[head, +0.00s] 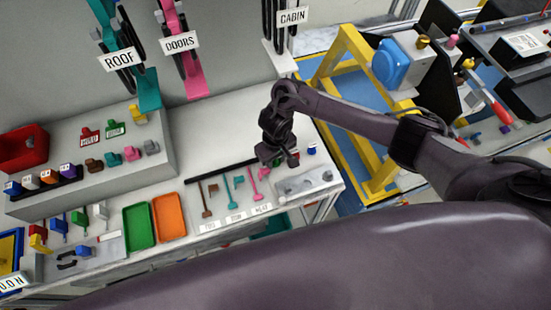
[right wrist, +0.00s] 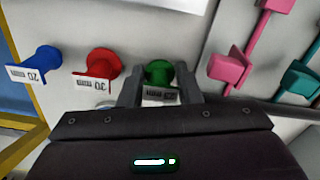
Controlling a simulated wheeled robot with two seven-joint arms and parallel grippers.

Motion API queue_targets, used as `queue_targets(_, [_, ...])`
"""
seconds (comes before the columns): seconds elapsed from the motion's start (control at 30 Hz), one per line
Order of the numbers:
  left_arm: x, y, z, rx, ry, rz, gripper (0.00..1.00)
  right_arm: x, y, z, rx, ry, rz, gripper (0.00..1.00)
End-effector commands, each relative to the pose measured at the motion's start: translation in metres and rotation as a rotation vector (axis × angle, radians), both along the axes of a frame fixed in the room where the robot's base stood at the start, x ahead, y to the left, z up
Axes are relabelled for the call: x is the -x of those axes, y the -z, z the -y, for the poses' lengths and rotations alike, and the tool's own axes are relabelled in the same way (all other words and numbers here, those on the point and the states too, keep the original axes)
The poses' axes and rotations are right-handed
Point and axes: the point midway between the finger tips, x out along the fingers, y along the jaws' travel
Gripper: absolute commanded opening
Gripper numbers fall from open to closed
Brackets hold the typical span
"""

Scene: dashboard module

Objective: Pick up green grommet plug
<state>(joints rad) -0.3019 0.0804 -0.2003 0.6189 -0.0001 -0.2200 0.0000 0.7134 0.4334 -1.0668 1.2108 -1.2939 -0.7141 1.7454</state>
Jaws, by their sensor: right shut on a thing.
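The green grommet plug (right wrist: 159,72) sits between the two fingers of my right gripper (right wrist: 160,88) in the right wrist view, with a small tag below its round head. The fingers are closed on it. In the head view my right gripper (head: 279,157) points down over the right part of the table, and it hides the green plug there. I cannot tell whether the plug is clear of the surface. My left gripper is not in view.
A red plug (right wrist: 98,63) and a blue plug (right wrist: 40,62) stand close beside the green one. Pink (right wrist: 230,68) and teal (right wrist: 299,78) tools lie on the other side. A grey plate (head: 306,186) lies near the gripper. A yellow frame (head: 350,60) stands right of the table.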

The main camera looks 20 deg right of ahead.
Motion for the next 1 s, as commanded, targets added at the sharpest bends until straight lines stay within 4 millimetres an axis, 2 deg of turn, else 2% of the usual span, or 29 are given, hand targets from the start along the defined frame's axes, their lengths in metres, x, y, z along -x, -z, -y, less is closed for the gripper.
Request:
queue_targets(0.17, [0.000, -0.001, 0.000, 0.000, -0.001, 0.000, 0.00, -0.001, -0.007, 0.000, 0.000, 0.000, 0.001, 0.10])
queue_targets(0.37, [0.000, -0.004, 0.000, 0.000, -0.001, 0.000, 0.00, -0.001, -0.033, 0.000, 0.000, -0.002, 0.004, 0.10])
queue_targets(0.47, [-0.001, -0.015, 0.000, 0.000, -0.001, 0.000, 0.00, -0.002, -0.059, 0.000, -0.001, -0.003, 0.005, 0.10])
queue_targets(0.6, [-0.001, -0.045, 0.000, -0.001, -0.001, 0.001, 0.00, -0.002, -0.102, 0.001, 0.004, -0.003, 0.005, 0.10])
queue_targets(0.8, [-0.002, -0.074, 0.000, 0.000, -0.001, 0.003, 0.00, -0.002, -0.156, 0.001, 0.004, -0.003, 0.007, 0.10])
queue_targets(1.0, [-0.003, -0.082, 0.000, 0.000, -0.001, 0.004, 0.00, -0.002, -0.187, 0.001, 0.002, -0.002, 0.005, 0.10])
